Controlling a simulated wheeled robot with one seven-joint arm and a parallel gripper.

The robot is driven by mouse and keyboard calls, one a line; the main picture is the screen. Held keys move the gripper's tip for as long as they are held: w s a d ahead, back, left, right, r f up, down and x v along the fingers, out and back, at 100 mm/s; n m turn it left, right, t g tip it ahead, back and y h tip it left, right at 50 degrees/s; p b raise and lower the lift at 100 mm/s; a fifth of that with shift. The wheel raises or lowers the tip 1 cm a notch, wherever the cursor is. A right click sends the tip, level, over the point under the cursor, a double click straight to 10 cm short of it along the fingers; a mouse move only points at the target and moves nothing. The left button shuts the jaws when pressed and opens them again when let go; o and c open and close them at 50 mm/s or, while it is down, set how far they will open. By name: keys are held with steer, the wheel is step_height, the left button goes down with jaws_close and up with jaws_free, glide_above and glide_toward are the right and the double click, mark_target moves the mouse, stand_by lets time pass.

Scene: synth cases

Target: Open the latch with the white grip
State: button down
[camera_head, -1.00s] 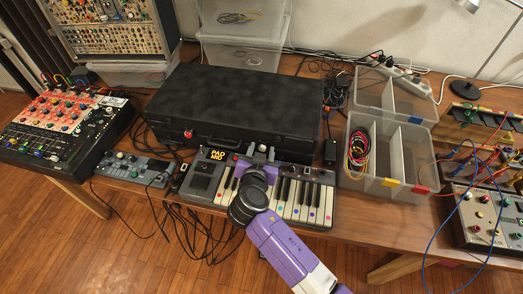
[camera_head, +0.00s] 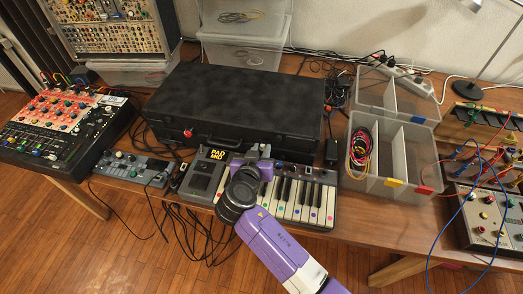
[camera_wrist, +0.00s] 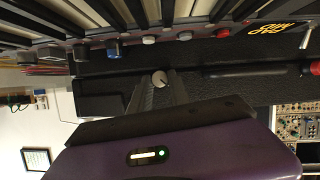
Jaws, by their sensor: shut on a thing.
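The black case (camera_head: 240,100) lies shut on the table behind a small keyboard. My gripper (camera_head: 259,151) is at the case's front face, above the keyboard. In the wrist view my gripper (camera_wrist: 160,90) has its dark fingers shut on the white grip (camera_wrist: 160,78), a small round pale knob on the case front. The latch's body is mostly hidden by the fingers. A red grip (camera_head: 188,132) sits on the case front to the left and also shows in the wrist view (camera_wrist: 315,68).
The keyboard (camera_head: 305,200) lies close under my gripper. Clear divided bins (camera_head: 400,165) stand to the right, a mixer (camera_head: 65,130) to the left. Cables hang over the table's front edge. A dark handle (camera_wrist: 245,71) is between the two grips.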

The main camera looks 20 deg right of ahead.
steer(key=c, duration=1.2)
jaws_free()
steer(key=shift+c, duration=0.2)
steer(key=b+v, duration=0.1)
steer(key=v, duration=0.6)
steer(key=shift+s+a, duration=0.15)
steer(key=shift+a, duration=0.05)
steer(key=shift+s+r, duration=0.15)
steer(key=shift+a, duration=0.1)
